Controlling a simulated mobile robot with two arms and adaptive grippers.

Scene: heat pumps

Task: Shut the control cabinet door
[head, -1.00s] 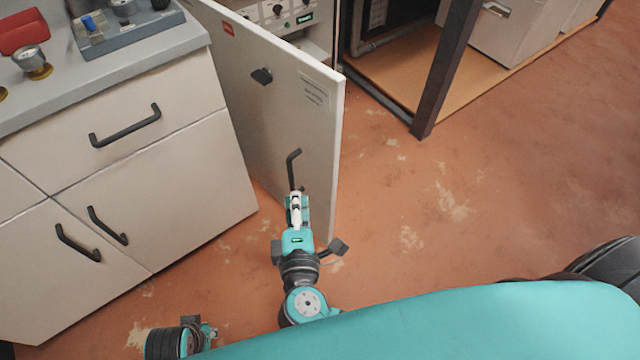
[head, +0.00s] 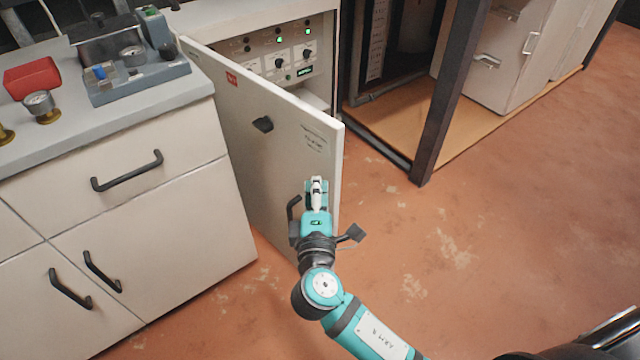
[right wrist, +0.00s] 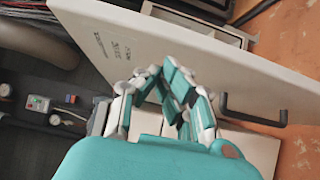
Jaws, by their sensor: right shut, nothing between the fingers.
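The control cabinet door (head: 235,105) is a white panel standing open in the head view, swung out from the cabinet (head: 285,45) with its lit controls. It has a dark latch knob (head: 262,124) and a dark bar handle (head: 292,212). My right gripper (head: 317,182) is shut and empty, in front of the door's outer face near its free edge, just right of the bar handle. In the right wrist view my fingers (right wrist: 172,85) are close to the door (right wrist: 200,50), with the handle (right wrist: 255,115) to their right. Contact cannot be told. My left gripper is not in view.
A white drawer unit (head: 120,200) stands left of the door, with a gauge (head: 40,104), a red box (head: 32,77) and a grey device (head: 135,78) on top. A dark frame post (head: 450,95) stands at the right. The floor (head: 500,230) is clear.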

